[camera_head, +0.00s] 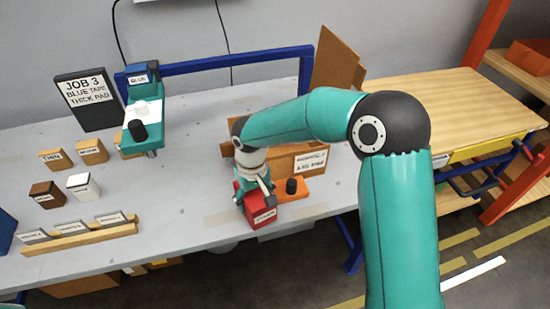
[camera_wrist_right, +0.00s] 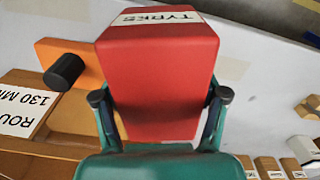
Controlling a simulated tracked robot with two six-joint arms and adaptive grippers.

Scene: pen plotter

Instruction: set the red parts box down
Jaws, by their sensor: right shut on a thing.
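The red parts box (camera_head: 262,216) is near the front edge of the grey table, right of the middle, with a white label on one face. My right gripper (camera_head: 252,196) reaches it from above and is shut on it. In the right wrist view the red box (camera_wrist_right: 158,80) sits between the two fingers (camera_wrist_right: 160,96), one on each side. I cannot tell whether its underside touches the table. My left gripper is not in view.
An orange block with a black knob (camera_head: 291,187) is right beside the box. A teal device (camera_head: 146,115), a job sign (camera_head: 86,95) and several small labelled blocks are at left. The table's middle (camera_head: 185,195) is clear.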

